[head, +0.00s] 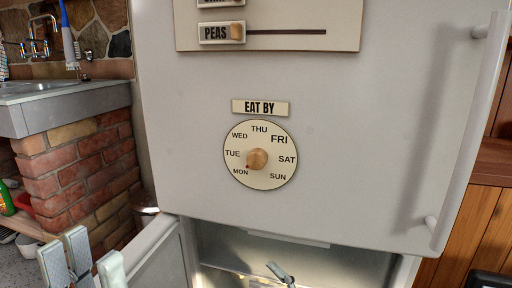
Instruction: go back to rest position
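My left gripper (92,262) is at the bottom left corner, in front of the brick plinth and beside the open lower door. Its pale fingertips stand apart with nothing seen between them. The white fridge front (345,140) fills the middle. It carries a round "EAT BY" dial (278,138) with day names and a wooden knob (257,159); a small red mark on the knob is near MON. Above is a panel (300,12) with a PEAS slider knob (237,31) at the left end of its slot.
The lower compartment (310,262) is open, its white door (160,258) swung left near my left gripper. A small grey object (281,273) shows inside. A long vertical handle (474,130) is at right. The brick plinth (82,165) with a sink (35,90) stands left.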

